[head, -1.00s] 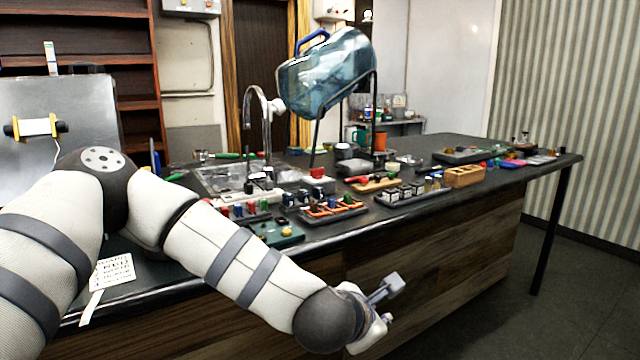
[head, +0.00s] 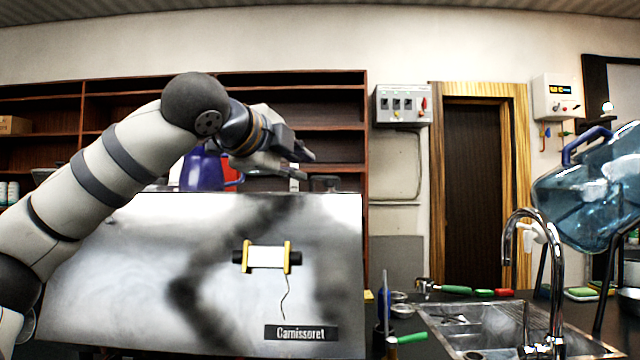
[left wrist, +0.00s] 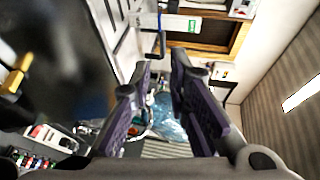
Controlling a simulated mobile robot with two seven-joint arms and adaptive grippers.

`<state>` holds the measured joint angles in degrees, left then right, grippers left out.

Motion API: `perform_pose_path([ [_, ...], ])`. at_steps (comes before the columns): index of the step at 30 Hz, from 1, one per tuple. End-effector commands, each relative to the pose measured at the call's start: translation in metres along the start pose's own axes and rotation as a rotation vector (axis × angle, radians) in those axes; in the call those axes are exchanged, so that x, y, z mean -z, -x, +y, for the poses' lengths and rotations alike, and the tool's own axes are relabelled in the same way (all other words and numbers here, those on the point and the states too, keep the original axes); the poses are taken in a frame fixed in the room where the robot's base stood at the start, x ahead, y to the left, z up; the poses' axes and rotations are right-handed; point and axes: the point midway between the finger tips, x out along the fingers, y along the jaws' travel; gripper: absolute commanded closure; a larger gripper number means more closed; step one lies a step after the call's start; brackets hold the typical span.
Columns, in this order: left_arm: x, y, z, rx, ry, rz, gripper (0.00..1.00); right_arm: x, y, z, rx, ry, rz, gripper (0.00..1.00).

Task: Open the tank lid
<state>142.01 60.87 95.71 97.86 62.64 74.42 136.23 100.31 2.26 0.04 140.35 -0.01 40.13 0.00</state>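The brewer, a large silver box (head: 130,290) labelled "Carnissoret", fills the lower left of the head view. A white roller with yellow ends (head: 267,257) is on its front. I cannot make out the tank lid for certain; the machine's top is seen edge-on. A small dark piece (head: 325,183) shows at the top right edge. My left gripper (head: 305,164) is just above the machine's top edge, pointing right. In the left wrist view its two fingers (left wrist: 162,68) stand apart with nothing between them. My right gripper is in neither view.
A purple jug (head: 203,172) shows behind the machine's top, close to my left wrist. Dark wooden shelves (head: 335,95) stand behind. To the right are a sink (head: 480,325), a tall faucet (head: 556,270) and a blue water bottle (head: 585,200). The air right of my gripper is clear.

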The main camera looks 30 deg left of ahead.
Motion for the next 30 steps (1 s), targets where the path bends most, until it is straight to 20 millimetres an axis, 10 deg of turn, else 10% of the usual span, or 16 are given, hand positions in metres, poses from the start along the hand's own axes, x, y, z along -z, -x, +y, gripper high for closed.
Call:
perform_pose_path([
  [18, -0.002, -0.109, -0.002, 0.001, 0.016, 0.000, 0.84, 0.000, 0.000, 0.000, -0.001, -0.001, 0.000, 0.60],
  [30, -0.002, -0.120, -0.002, 0.002, 0.013, 0.000, 0.91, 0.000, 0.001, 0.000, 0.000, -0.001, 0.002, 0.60],
])
